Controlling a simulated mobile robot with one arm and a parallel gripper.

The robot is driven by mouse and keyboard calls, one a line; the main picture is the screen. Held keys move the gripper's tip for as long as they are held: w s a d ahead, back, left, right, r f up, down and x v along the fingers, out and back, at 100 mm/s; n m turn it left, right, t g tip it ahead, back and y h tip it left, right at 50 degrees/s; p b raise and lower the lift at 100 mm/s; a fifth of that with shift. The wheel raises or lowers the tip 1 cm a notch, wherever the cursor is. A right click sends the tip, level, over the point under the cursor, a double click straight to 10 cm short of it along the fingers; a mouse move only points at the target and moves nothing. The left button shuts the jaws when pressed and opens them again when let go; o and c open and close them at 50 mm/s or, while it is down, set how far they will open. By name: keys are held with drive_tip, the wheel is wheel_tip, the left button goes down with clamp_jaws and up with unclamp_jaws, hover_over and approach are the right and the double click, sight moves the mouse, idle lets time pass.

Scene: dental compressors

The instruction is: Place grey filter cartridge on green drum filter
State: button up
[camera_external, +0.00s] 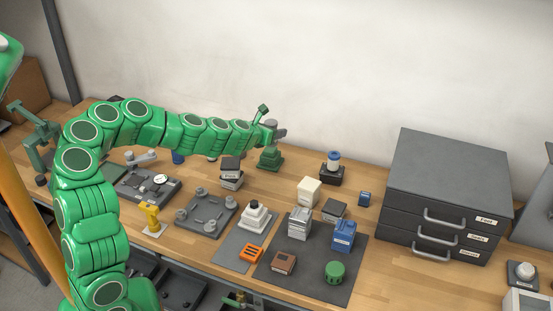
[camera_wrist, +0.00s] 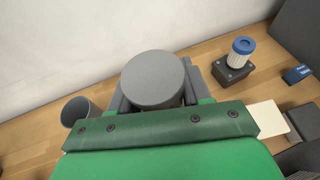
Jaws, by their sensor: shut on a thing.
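A grey round cartridge (camera_wrist: 153,78) sits between the fingers of my gripper (camera_wrist: 155,98) in the wrist view, its flat round top facing the camera. In the outside view the grey cartridge (camera_external: 279,132) shows at the end of my arm, at my gripper (camera_external: 270,127). My gripper is shut on it, above the back of the bench. The short green drum (camera_external: 334,272), which looks like the green drum filter, stands on the dark mat at the front, well away from my gripper. The cartridge's lower part is hidden.
A stepped green piece (camera_external: 270,160) stands just below my gripper. A blue-topped white filter (camera_external: 333,162) stands on a black base to the right. A grey cup (camera_wrist: 80,112) shows left in the wrist view. Grey drawers (camera_external: 445,195) block the right; several small parts crowd the mats.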

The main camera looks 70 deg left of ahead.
drive_tip(key=w+d+r+m+t+h, duration=0.1)
drive_tip(key=w+d+m+h, duration=0.2)
drive_tip(key=d, duration=0.9)
drive_tip(key=w+d+r+m+h, duration=0.1)
drive_tip(key=w+d+m+h, duration=0.15)
drive_tip(key=d, duration=0.85)
drive_tip(key=w+d+r+m+t+h, duration=0.1)
drive_tip(key=w+d+m+h, duration=0.25)
drive_tip(key=d, duration=0.85)
drive_tip(key=s+d+f+m+g+h, duration=0.35)
drive_tip(key=s+d+h, duration=0.25)
drive_tip(key=s+d, duration=0.25)
drive_tip(key=s+d+r+m+g+h, duration=0.1)
drive_tip(key=s+d+m+g+h, duration=0.15)
drive_tip(key=s, duration=0.45)
drive_tip(key=s+d+r+m+g+h, duration=0.1)
drive_tip(key=s+m+g+h, duration=0.2)
drive_tip(key=s, duration=0.5)
drive_tip(key=m+y, duration=0.1)
drive_tip(key=m, duration=0.1)
hover_over(340, 272)
drive_tip(key=f, duration=0.5)
drive_tip(key=s+f, duration=0.1)
drive_tip(key=f, duration=0.2)
drive_tip(key=shift+f, duration=0.2)
drive_tip(key=shift+w+f, duration=0.5)
drive_tip(key=shift+f, duration=1.7)
